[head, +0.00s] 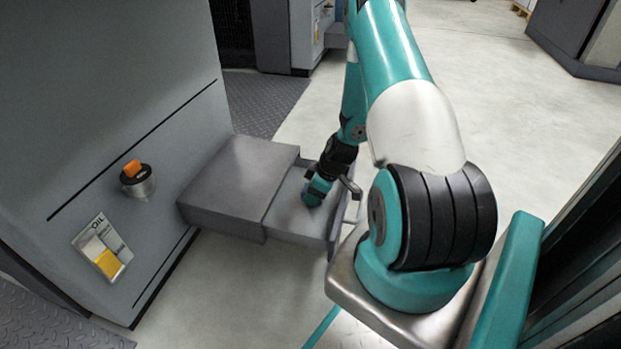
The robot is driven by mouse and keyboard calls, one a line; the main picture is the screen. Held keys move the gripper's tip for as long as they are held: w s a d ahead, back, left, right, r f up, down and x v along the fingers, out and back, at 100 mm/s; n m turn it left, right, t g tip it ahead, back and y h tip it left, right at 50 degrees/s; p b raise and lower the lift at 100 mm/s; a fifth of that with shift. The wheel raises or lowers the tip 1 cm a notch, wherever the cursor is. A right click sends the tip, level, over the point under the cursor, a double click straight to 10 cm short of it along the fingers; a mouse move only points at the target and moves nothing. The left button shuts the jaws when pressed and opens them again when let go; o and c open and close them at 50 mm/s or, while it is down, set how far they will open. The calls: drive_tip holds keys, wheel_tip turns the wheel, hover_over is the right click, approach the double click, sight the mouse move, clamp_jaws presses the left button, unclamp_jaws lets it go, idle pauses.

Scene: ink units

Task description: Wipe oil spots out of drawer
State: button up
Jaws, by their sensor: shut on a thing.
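The grey drawer (285,222) juts out from the side of a grey cabinet and is pulled partly open. Its front part is an open tray, and a grey cover lies over the part nearer the cabinet. My gripper (320,186) reaches down into the open tray. No oil spots can be made out on the visible floor. My gripper and the drawer's front wall hide part of the inside.
The grey cabinet (100,90) stands at the left, with an orange-topped round knob (133,168) and an oil label (103,246) on its face. A dark ribbed mat (265,98) lies behind the drawer. Pale floor (480,90) is clear at the right.

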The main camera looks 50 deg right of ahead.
drive_tip(key=shift+w+d+f, duration=0.1)
drive_tip(key=shift+w+d, duration=0.05)
drive_tip(key=shift+d, duration=0.3)
drive_tip(key=shift+w+d+f, duration=0.1)
drive_tip(key=shift+w+d, duration=0.05)
drive_tip(key=shift+d, duration=0.25)
drive_tip(key=shift+d+b, duration=0.25)
drive_tip(key=shift+b, duration=0.4)
drive_tip(key=shift+s+a+r+p, duration=0.15)
drive_tip(key=shift+a+r+p, duration=0.15)
drive_tip(key=shift+a+p, duration=0.3)
drive_tip(key=shift+s+a+f, duration=0.1)
drive_tip(key=shift+s+a, duration=0.1)
drive_tip(key=shift+a, duration=0.4)
drive_tip(key=shift+s+a, duration=0.2)
drive_tip(key=shift+a, duration=0.35)
drive_tip(key=shift+s+a+p, duration=0.1)
drive_tip(key=shift+a+p, duration=0.15)
drive_tip(key=shift+p, duration=0.2)
wheel_tip(320, 180, up, 8)
drive_tip(key=p, duration=0.6)
drive_tip(key=shift+d, duration=0.1)
